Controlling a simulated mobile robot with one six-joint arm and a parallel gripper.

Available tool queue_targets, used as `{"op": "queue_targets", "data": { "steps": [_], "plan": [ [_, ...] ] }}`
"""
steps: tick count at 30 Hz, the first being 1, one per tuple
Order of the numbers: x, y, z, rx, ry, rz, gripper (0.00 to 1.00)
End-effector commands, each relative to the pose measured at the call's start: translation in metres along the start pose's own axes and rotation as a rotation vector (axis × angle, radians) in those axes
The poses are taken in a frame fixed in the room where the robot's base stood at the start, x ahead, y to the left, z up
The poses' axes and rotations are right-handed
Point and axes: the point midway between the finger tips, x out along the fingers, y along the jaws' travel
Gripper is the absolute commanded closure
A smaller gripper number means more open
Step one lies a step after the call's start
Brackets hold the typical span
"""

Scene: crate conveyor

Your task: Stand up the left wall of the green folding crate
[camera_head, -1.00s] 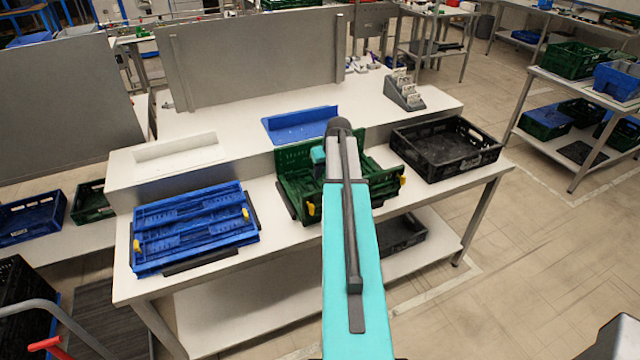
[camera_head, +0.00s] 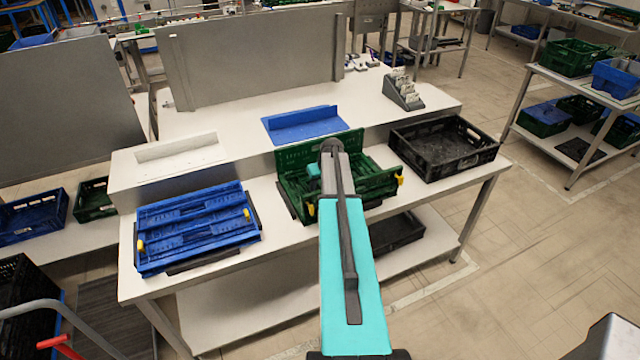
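The green folding crate (camera_head: 378,185) stands on the front of the white workbench, near its middle. Its back wall (camera_head: 298,158) is upright. Yellow latches show at its front corners. The front wall looks low, and I cannot tell clearly how the side walls stand. My gripper (camera_head: 314,171) is mostly hidden behind my arm, over the crate's left half. Its fingers cannot be made out.
A folded blue crate (camera_head: 196,262) lies left of the green crate. An open black crate (camera_head: 486,156) stands to the right. A blue angled tray (camera_head: 302,122) and a white one (camera_head: 180,152) are on the raised shelf behind. Little bench is free between the crates.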

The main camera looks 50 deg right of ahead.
Motion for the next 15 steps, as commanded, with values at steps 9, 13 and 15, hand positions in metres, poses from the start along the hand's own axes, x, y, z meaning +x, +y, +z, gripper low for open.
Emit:
{"op": "queue_targets", "data": {
  "steps": [9, 13, 15],
  "plan": [
    [0.002, -0.0006, -0.0003, -0.001, 0.001, 0.0, 0.64],
    [0.0019, -0.0008, -0.0004, -0.001, 0.001, 0.0, 0.81],
    [0.0019, -0.0009, -0.0004, -0.001, 0.001, 0.0, 0.93]
  ]
}}
